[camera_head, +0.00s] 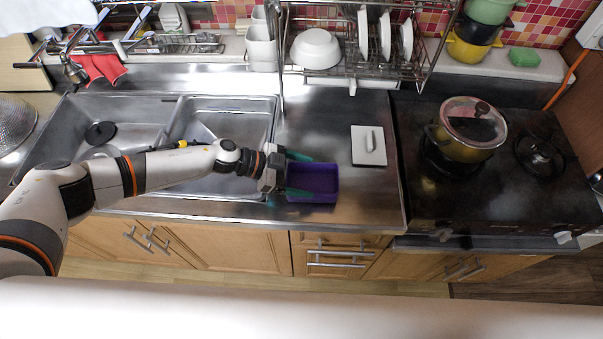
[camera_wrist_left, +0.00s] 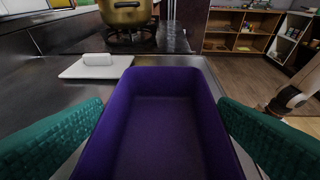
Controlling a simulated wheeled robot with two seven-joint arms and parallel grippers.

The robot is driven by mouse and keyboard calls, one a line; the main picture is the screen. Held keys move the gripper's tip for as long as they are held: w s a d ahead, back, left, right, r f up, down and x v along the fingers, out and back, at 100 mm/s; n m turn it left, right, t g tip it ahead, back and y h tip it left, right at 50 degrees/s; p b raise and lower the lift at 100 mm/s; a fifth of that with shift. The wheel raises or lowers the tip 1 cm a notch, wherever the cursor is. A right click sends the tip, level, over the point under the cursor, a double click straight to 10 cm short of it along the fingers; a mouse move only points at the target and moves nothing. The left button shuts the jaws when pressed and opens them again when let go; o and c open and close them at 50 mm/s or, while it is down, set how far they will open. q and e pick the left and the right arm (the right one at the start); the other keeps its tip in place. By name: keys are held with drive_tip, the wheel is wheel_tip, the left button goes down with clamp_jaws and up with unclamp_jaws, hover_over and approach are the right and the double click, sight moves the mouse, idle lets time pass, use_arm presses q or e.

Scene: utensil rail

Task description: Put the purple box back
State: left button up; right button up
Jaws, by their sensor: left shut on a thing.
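The purple box (camera_head: 313,183) is an open-topped, empty rectangular tray. In the head view it is at the steel counter, right of the sink and near the front edge. My left gripper (camera_head: 303,174) reaches it from the left, with one green finger on each long side. In the left wrist view the purple box (camera_wrist_left: 160,125) lies between the two green pads, and the gripper is shut on it. Whether its bottom touches the counter is hidden. My right gripper does not show in the head view.
A white lid-like plate with a handle (camera_head: 368,146) lies right of the box. The stove (camera_head: 490,190) with a yellow pot (camera_head: 462,145) is farther right. The sink (camera_head: 235,120) is on the left. A dish rack (camera_head: 355,70) stands behind. Counter behind the box is clear.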

use_arm(q)
drive_tip(key=shift+f, duration=0.2)
drive_tip(key=o, duration=1.5)
drive_tip(key=shift+c, duration=0.2)
drive_tip(key=shift+r, duration=0.1)
drive_tip(key=b+v, duration=0.2)
drive_tip(key=v, duration=1)
